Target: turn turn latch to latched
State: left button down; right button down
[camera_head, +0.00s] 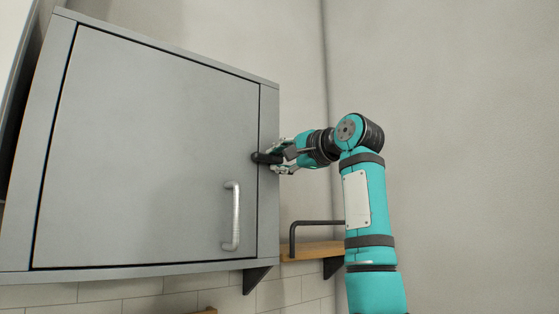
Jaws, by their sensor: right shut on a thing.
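A black turn latch (262,158) sits at the right edge of a grey wall cabinet's door (150,150). It appears to lie roughly level, its left end reaching over the door edge. My right gripper (277,158) comes in from the right and is shut on the latch, with its fingers above and below it. The fingers hide part of the latch. The door looks closed in its frame and has a metal bar handle (232,216) below the latch. My left gripper is not in view.
A wooden shelf (312,251) with a dark rail (317,224) is on the wall below my right arm. A dark bracket (257,277) is under the cabinet. The wall to the right is bare.

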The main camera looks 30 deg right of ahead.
jog(key=shift+f, duration=0.1)
jog(key=c, duration=1.2)
grip_release()
jog(key=shift+d, duration=0.1)
jog(key=shift+c, duration=0.2)
jog(key=s, duration=1.2)
jog(key=shift+d, duration=0.45)
